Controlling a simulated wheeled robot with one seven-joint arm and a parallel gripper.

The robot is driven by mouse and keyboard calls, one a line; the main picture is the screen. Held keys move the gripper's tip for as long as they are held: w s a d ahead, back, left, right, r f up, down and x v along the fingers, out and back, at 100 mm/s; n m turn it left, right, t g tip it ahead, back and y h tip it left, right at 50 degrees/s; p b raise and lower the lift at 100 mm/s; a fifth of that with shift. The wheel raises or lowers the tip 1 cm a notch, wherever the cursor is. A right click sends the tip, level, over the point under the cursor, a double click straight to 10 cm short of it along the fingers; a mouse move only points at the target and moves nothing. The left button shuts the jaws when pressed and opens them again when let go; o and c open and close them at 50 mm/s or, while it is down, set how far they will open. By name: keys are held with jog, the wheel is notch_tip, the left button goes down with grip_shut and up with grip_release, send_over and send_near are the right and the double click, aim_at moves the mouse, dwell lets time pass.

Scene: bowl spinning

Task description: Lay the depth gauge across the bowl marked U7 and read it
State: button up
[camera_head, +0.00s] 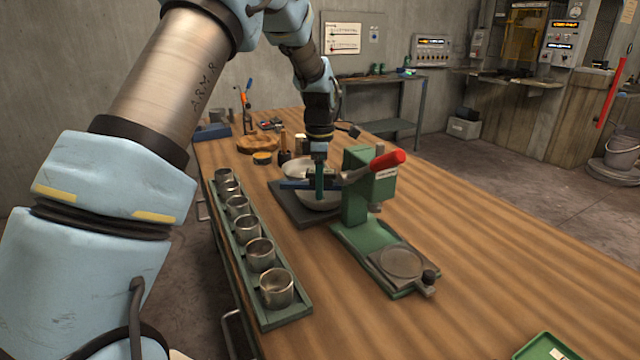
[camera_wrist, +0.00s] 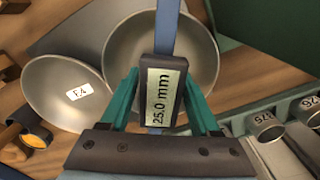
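My gripper (camera_wrist: 160,76) has teal fingers on both sides of the depth gauge's dark housing (camera_wrist: 148,90) and looks shut on it. The gauge display reads 25.0 mm. Its blue bar (camera_wrist: 168,25) runs over a grey metal bowl (camera_wrist: 203,60); I cannot tell whether it touches the rim. No mark shows on this bowl, and the gauge hides part of its inside. A second bowl (camera_wrist: 50,75), with a label that looks like E4, stands beside it on the left. In the head view my gripper (camera_head: 319,190) and the blue bar (camera_head: 294,184) are above the bowl (camera_head: 318,203).
A green press (camera_head: 357,205) with a red handle stands close on the right. A green rack (camera_head: 295,319) of several metal cups runs along the left table edge.

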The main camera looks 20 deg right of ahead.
jog(key=shift+o, duration=1.3)
notch_tip(320, 180, up, 11)
jog(key=shift+f+b, duration=0.1)
jog(key=shift+b, duration=1)
jog(key=a+f+m, duration=0.2)
jog(key=a+m, duration=0.2)
jog(key=a, duration=0.8)
jog(key=s+a+f+m, duration=0.3)
jog(key=s+a+m, duration=0.2)
jog(key=a, duration=0.6)
jog(key=s+a+f+m+t, duration=0.1)
jog(key=s+a+f+m, duration=0.3)
jog(key=s+a, duration=0.6)
jog(key=shift+s+a+f+m+t, duration=0.3)
jog(key=shift+a+m, duration=0.3)
jog(key=shift+a, duration=0.3)
jog(key=shift+o, duration=0.2)
jog(key=shift+w, duration=0.1)
